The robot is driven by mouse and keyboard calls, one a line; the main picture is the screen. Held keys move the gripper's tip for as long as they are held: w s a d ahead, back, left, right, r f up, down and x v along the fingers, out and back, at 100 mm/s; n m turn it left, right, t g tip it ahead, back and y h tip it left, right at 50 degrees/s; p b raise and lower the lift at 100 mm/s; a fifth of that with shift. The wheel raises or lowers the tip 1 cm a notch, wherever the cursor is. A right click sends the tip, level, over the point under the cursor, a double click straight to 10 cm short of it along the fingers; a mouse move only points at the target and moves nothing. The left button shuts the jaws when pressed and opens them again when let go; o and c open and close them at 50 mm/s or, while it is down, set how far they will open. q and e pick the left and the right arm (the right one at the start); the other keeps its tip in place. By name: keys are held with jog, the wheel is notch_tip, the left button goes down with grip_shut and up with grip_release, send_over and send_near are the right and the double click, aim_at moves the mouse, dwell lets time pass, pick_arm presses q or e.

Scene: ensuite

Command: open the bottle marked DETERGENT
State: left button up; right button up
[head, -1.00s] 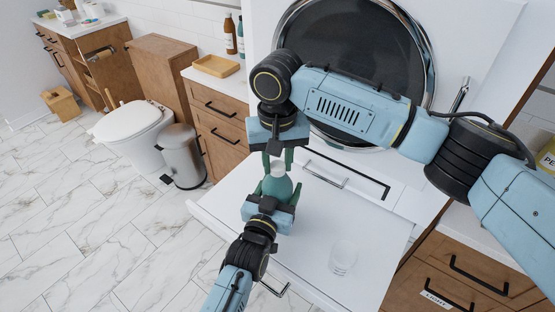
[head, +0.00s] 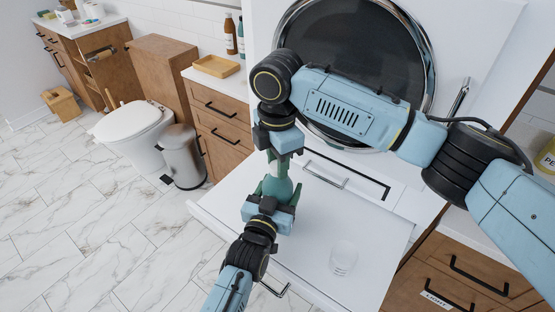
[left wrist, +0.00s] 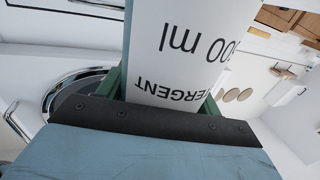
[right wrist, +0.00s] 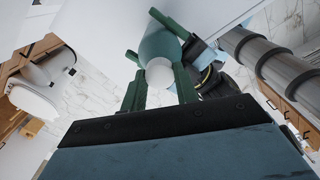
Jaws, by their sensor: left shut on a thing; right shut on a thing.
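The detergent bottle (head: 277,187) is teal and stands upright above the white pull-out surface. In the left wrist view its white label (left wrist: 178,60) reads "ERGENT" and "00 ml" upside down, with the rest cut off. My left gripper (head: 270,203) is shut on the bottle's body from the front. My right gripper (head: 279,166) points down from above and is shut on the white cap (right wrist: 159,73), between its two green fingers. In the head view the cap is hidden by the right fingers. The cap still appears to sit on the bottle's neck.
A clear cup (head: 343,257) stands on the white surface (head: 315,235), right of the bottle. A round dark appliance door (head: 352,60) is behind my right arm. A grey bin (head: 182,158) and a toilet (head: 132,125) stand left.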

jog(key=n, duration=0.5)
jog(key=shift+n, duration=0.4)
jog(key=n, duration=0.3)
jog(key=shift+n, duration=0.3)
jog(key=n, duration=0.9)
jog(key=shift+r, duration=0.1)
jog(key=shift+r, duration=1.1)
